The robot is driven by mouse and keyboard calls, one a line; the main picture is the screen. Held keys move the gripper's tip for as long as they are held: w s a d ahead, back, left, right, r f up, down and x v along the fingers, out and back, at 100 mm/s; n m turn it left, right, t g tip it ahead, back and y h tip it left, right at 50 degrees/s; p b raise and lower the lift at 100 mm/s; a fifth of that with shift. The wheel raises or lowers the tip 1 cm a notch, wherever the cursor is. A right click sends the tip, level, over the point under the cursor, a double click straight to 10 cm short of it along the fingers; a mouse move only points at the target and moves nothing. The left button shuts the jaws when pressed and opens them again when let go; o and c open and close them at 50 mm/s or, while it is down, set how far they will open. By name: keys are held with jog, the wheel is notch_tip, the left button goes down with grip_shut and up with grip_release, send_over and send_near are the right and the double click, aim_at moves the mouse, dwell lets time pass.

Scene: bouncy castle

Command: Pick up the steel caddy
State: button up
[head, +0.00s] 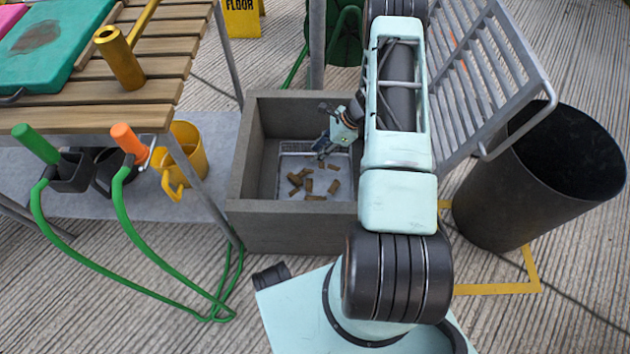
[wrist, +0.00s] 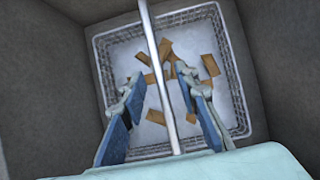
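The steel caddy (head: 298,148) is a wire-mesh basket inside a grey box, with several brown pieces lying in it. In the wrist view the caddy (wrist: 231,65) shows from above, its thin straight handle bar (wrist: 154,45) crossing the picture from top to bottom. My gripper (head: 323,150) reaches down into the box over the caddy's right part. In the wrist view my gripper (wrist: 160,77) is open, with one blue-grey finger on each side of the bar and visible gaps to it. How far the fingertips are above or below the bar is hard to tell.
The grey box (head: 290,226) has high walls close around the caddy. A dark bin (head: 500,205) and a metal rack (head: 478,75) are to the right.

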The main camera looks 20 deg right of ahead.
jog(key=shift+x, duration=1.2)
jog(key=shift+f+b, duration=0.25)
jog(key=shift+b, duration=0.25)
grip_shut()
